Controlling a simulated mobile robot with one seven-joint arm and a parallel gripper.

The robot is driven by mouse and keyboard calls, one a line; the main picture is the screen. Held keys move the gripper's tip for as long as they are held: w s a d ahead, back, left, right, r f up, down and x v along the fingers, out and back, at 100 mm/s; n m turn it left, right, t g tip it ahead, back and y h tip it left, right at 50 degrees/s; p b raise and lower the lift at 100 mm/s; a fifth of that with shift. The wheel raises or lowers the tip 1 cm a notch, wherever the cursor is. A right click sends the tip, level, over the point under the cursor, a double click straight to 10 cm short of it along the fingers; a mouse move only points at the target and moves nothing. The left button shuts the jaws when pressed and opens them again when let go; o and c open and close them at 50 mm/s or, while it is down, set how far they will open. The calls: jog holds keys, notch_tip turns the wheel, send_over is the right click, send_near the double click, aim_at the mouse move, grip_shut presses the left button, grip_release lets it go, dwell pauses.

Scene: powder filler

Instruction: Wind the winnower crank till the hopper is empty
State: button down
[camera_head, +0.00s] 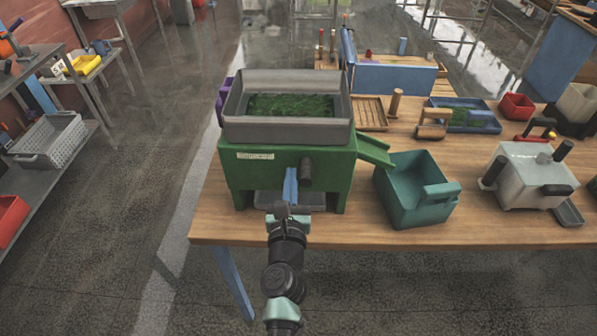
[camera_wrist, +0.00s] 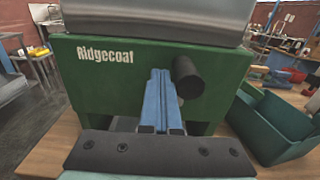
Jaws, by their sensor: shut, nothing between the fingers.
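The winnower (camera_head: 235,180) is a green box with "Ridgecoat" lettering, standing at the left end of the wooden table. Its grey hopper (camera_head: 285,131) on top holds green leafy material (camera_head: 290,105). The dark, stubby crank handle (camera_head: 306,173) sticks out of the front face; it also shows in the wrist view (camera_wrist: 187,77). My gripper (camera_head: 291,171) has its blue fingers shut and empty, pointing at the front face just left of the handle. In the wrist view the fingertips (camera_wrist: 160,71) lie beside the handle; I cannot tell whether they touch it. The crank arm is not clearly visible.
A green chute (camera_head: 375,151) slopes from the winnower's right side toward a teal bin (camera_head: 400,210). A white machine with black handles (camera_head: 525,172) stands farther right. Wooden and blue trays lie behind. The table's front strip is clear.

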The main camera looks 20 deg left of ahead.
aim_at(309, 188)
jog(key=shift+w+d+r, duration=0.15)
jog(key=shift+d+r, duration=0.05)
jog(key=shift+d, duration=0.25)
jog(key=shift+w+d+r, duration=0.15)
jog(key=shift+d, duration=0.25)
jog(key=shift+w+d+b, duration=0.25)
jog(key=shift+d+b, duration=0.1)
jog(key=shift+d, duration=0.55)
